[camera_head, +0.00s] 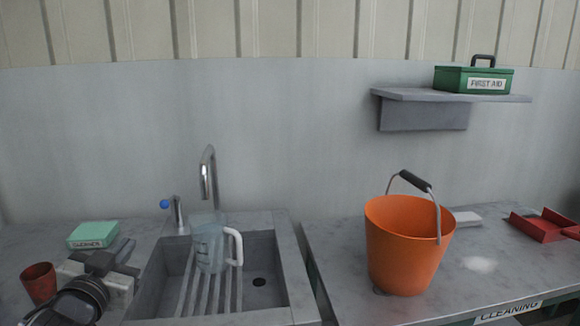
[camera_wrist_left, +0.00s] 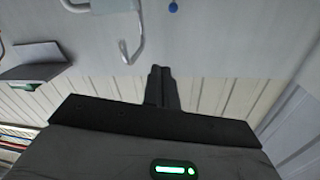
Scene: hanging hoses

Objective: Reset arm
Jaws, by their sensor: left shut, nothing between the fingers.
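My left gripper (camera_head: 122,254) is low at the left in the head view, over the counter left of the sink. Its fingers are shut with nothing between them; the shut fingertips also show in the left wrist view (camera_wrist_left: 161,70). It hides part of the counter below it. My right gripper is not in view. A clear jug with a white handle (camera_head: 209,247) is at the sink (camera_head: 265,268), under the tap (camera_head: 208,175).
A red-brown cup (camera_head: 38,283) and a green box (camera_head: 93,234) are close to my left gripper. A blue-tipped lever (camera_head: 174,209) stands behind the sink. An orange bucket (camera_head: 403,250), a red dustpan (camera_head: 541,227) and a shelf (camera_head: 425,95) with a first aid box (camera_head: 472,80) are right.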

